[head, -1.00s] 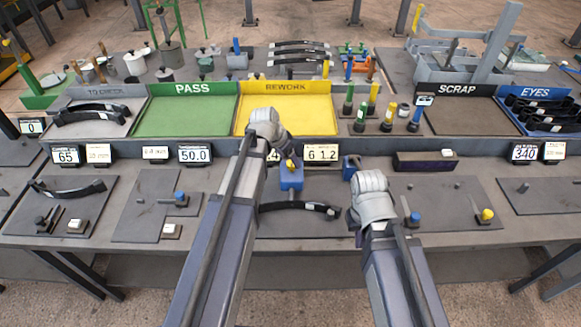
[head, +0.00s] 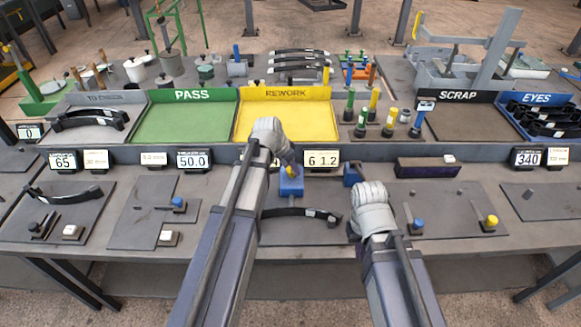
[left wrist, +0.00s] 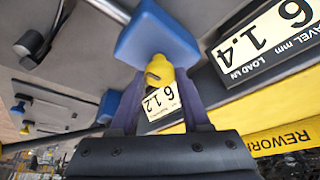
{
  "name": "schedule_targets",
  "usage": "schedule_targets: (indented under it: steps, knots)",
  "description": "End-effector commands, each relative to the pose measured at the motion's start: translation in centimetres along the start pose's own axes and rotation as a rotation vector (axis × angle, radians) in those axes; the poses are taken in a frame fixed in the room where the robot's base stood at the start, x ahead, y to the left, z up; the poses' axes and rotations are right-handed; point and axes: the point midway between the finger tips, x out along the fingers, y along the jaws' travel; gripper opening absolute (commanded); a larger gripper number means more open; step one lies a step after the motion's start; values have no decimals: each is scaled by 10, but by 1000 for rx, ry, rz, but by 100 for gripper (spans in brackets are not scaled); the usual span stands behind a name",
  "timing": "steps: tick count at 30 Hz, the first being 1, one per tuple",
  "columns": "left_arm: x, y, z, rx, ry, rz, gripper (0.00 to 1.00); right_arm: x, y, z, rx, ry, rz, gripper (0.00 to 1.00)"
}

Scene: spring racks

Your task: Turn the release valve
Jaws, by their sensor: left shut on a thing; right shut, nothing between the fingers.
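The yellow valve knob (head: 292,171) sits on a blue block (head: 291,187) at the middle of the bench. My left gripper (head: 291,164) reaches it from above. In the left wrist view the fingers of my left gripper (left wrist: 160,95) are shut on the yellow knob (left wrist: 160,70), with the blue block (left wrist: 158,38) just beyond. My right gripper (head: 368,212) is near the bench's middle right, shut and empty; its fingertips are mostly hidden by its own wrist.
A black curved leaf spring (head: 300,212) lies just in front of the blue block. A second blue block (head: 352,175) is close to my right wrist. The yellow REWORK tray (head: 300,117) lies behind.

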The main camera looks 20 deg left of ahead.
Motion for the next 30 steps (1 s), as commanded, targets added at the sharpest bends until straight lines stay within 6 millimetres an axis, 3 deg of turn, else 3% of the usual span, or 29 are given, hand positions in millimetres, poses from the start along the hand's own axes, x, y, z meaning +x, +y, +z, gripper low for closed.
schedule_targets:
  steps: [1,6,17,30]
  knots:
    - [0,0,0,0,0,0,18,0,0,0,0,0,0,0]
    - [0,0,0,0,0,0,0,0,0,0,0,0,0,0]
    - [0,1,0,-37,0,-16,0,0,0,0,0,0,0,0]
    - [0,3,0,-349,0,-146,0,0,0,0,0,0,0,0]
